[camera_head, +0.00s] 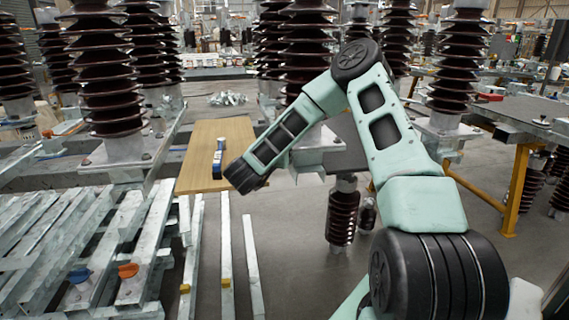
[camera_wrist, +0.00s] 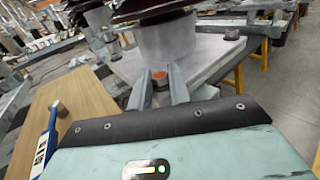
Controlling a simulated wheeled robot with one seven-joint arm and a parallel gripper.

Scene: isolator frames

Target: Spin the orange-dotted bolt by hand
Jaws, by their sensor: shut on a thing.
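The orange-dotted bolt (camera_wrist: 160,75) shows in the wrist view at the near corner of a grey metal plate (camera_wrist: 200,60), below an insulator's round metal base (camera_wrist: 168,38). My gripper (camera_wrist: 161,82) has one grey finger on each side of the bolt and is shut on it. The orange top shows between the fingertips; the bolt's lower part is hidden. In the head view my arm bends down to the left, and I cannot make out the fingers or this bolt there.
A wooden board (camera_head: 195,165) carries a blue-and-white tool (camera_head: 218,158), left of my arm. Brown ribbed insulators (camera_head: 107,75) stand around. Metal beams (camera_head: 100,235) at lower left carry a blue cap (camera_head: 79,275) and an orange cap (camera_head: 128,271). Grey floor (camera_head: 295,250) is open below my arm.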

